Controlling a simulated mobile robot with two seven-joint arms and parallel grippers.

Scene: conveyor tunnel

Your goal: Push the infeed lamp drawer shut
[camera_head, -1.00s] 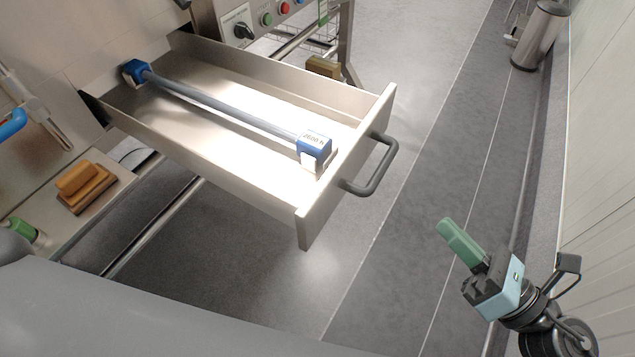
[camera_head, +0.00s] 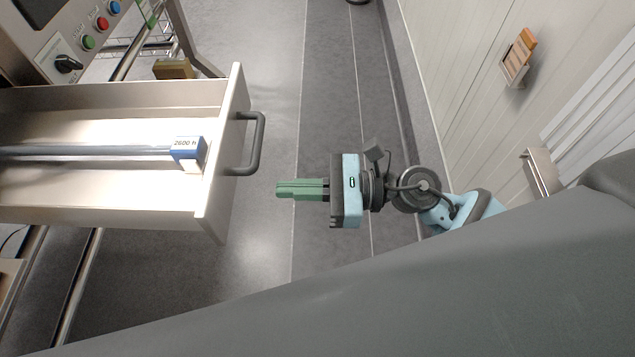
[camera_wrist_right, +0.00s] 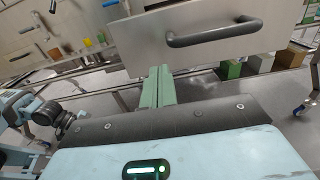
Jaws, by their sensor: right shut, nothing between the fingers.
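The infeed lamp drawer (camera_head: 110,208) stands pulled out from the machine in the head view. Inside it lies a lamp tube with a blue end block (camera_head: 187,152) marked 2600 h. The drawer's dark bar handle (camera_head: 258,145) sticks out from its front panel; the handle also shows in the wrist view (camera_wrist_right: 215,35). My right gripper (camera_head: 280,190) is shut and empty, its green fingers pointing at the drawer front with a gap between. In the wrist view the fingers (camera_wrist_right: 158,85) lie below the drawer front (camera_wrist_right: 190,40) in the picture.
A control panel with a black knob (camera_head: 66,64) and coloured buttons sits above the drawer in the picture. A brown block (camera_head: 173,69) lies near the machine's frame. A wall with a holder (camera_head: 517,58) runs along the right. The floor before the drawer is clear.

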